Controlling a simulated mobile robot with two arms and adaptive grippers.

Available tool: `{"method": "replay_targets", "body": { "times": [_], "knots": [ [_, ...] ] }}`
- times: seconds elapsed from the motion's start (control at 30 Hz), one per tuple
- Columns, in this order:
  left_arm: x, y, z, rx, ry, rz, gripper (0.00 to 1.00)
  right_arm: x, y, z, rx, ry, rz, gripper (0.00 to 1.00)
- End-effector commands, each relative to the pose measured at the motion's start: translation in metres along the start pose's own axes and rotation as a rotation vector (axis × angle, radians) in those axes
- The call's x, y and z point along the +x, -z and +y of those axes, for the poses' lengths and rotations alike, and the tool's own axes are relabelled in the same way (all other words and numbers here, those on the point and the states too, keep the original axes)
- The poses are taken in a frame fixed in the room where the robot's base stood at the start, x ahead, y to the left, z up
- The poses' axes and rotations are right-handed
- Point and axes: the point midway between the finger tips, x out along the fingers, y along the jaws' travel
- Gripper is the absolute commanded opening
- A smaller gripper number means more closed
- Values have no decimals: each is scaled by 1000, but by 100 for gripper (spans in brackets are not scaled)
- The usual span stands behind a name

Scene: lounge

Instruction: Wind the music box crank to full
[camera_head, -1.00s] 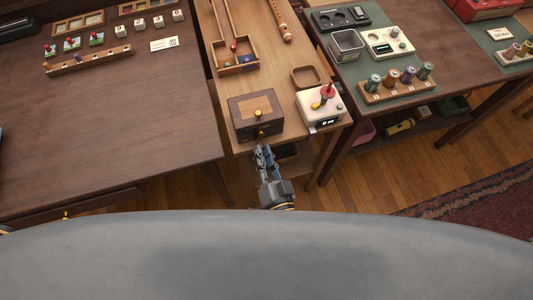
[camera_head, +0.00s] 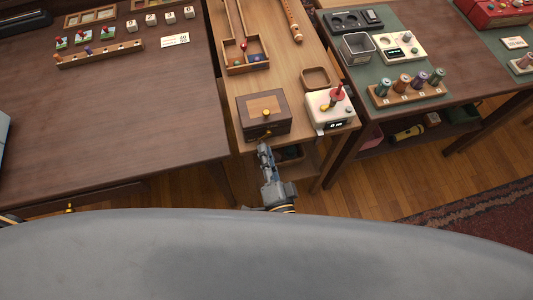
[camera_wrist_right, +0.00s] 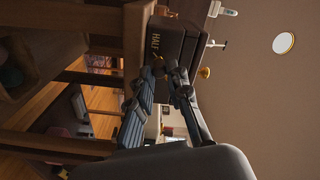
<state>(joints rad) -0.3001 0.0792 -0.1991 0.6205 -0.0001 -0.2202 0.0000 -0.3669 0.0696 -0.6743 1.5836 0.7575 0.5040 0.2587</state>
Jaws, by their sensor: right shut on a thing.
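The music box (camera_head: 249,119) is a brown wooden box with a lighter top panel and a small yellow knob (camera_head: 267,113). It stands at the front edge of the middle wooden table. My right gripper (camera_head: 263,147) reaches up to its front face, where the crank is mostly hidden by the fingers. In the right wrist view the dark box (camera_wrist_right: 180,42) bears the word HALF, and the gripper (camera_wrist_right: 166,68) is shut at the crank in front of it. The yellow knob (camera_wrist_right: 204,72) shows beyond the fingers.
A white device (camera_head: 331,109) with a red lever stands close to the right of the box. An empty wooden tray (camera_head: 316,85) lies behind it. A green-topped table (camera_head: 440,75) with spools is at right; a dark table (camera_head: 120,105) is at left, mostly clear in front.

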Motion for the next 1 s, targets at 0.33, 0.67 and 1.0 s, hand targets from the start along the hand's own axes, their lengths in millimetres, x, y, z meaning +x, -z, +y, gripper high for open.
{"method": "replay_targets", "body": {
  "times": [0.33,0.67,1.0],
  "knots": [
    [0,0,0,1,0,0,40,0,0,1,0,-2,-1,25],
    [0,-1,-1,2,1,-1,40,0,0,0,-1,-1,0,40],
    [0,-1,-1,2,1,-1,40,-41,-1,2,-2,-4,-3,40]
  ]
}}
